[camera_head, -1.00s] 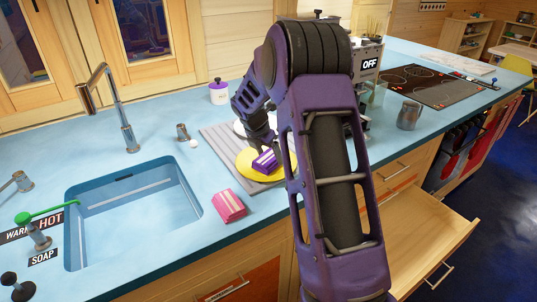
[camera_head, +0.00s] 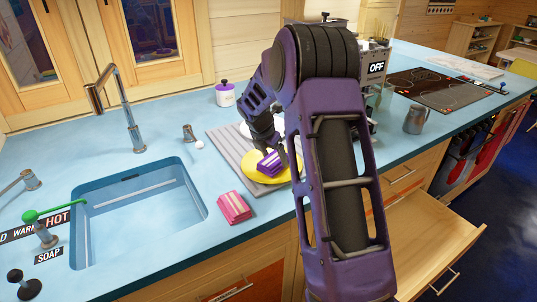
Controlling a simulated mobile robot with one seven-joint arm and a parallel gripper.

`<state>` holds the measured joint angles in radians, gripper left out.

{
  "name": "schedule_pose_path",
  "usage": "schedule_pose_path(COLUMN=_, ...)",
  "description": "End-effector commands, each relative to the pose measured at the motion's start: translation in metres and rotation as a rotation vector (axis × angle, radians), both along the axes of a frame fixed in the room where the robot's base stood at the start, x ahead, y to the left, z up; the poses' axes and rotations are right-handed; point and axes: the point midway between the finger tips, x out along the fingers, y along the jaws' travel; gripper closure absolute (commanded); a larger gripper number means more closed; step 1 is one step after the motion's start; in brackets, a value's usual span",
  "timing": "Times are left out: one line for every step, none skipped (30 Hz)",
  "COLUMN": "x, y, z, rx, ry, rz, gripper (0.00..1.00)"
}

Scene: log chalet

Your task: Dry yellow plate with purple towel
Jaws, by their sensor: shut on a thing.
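The yellow plate (camera_head: 258,176) lies on a grey ridged drying mat (camera_head: 229,155) to the right of the sink. The folded purple towel (camera_head: 270,163), with pale stripes, is over the plate and appears to touch its surface. My gripper (camera_head: 268,147) is shut on the towel from above. The fingertips are small and partly hidden by the towel and my arm. My arm also covers the right edge of the plate.
A pink striped towel (camera_head: 233,207) lies in front of the mat. The sink (camera_head: 140,215) with its tap (camera_head: 115,110) is at left. A white jar (camera_head: 225,95) stands behind. A metal mug (camera_head: 415,120) and cooktop (camera_head: 438,90) are at right. A drawer (camera_head: 430,235) stands open below.

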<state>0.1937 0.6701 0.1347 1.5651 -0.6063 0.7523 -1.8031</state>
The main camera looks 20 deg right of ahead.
Motion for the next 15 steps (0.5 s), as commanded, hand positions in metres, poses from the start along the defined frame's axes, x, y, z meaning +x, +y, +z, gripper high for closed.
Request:
schedule_pose_path(x=-0.003, y=-0.002, z=0.001, rx=0.0, ry=0.0, rz=-0.001, gripper=0.61)
schedule_pose_path(x=-0.004, y=-0.003, z=0.001, rx=0.0, ry=0.0, rz=0.0, gripper=0.61)
schedule_pose_path(x=-0.006, y=-0.004, z=0.001, rx=0.0, ry=0.0, rz=0.0, gripper=0.61)
schedule_pose_path(x=-0.007, y=-0.004, z=0.001, rx=0.0, ry=0.0, rz=0.0, gripper=0.61)
schedule_pose_path(x=-0.007, y=-0.004, z=0.001, rx=0.0, ry=0.0, rz=0.0, gripper=0.61)
schedule_pose_path(x=-0.007, y=-0.004, z=0.001, rx=0.0, ry=0.0, rz=0.0, gripper=0.61)
schedule_pose_path(x=-0.006, y=-0.004, z=0.001, rx=0.0, ry=0.0, rz=0.001, gripper=0.61)
schedule_pose_path(x=-0.005, y=-0.003, z=0.0, rx=0.0, ry=0.0, rz=0.001, gripper=0.61)
schedule_pose_path(x=-0.002, y=-0.001, z=0.0, rx=-0.001, ry=-0.001, rz=0.001, gripper=0.61)
schedule_pose_path(x=0.0, y=0.0, z=0.0, rx=0.0, ry=-0.002, rz=0.002, gripper=0.61)
schedule_pose_path(x=0.003, y=0.001, z=0.0, rx=0.0, ry=-0.002, rz=0.002, gripper=0.61)
schedule_pose_path(x=0.006, y=0.003, z=0.0, rx=-0.001, ry=-0.001, rz=0.001, gripper=0.61)
schedule_pose_path(x=0.008, y=0.005, z=0.0, rx=-0.001, ry=-0.001, rz=0.001, gripper=0.61)
schedule_pose_path(x=0.01, y=0.006, z=-0.001, rx=0.0, ry=0.0, rz=0.001, gripper=0.61)
schedule_pose_path(x=0.013, y=0.008, z=-0.001, rx=0.0, ry=-0.002, rz=0.002, gripper=0.61)
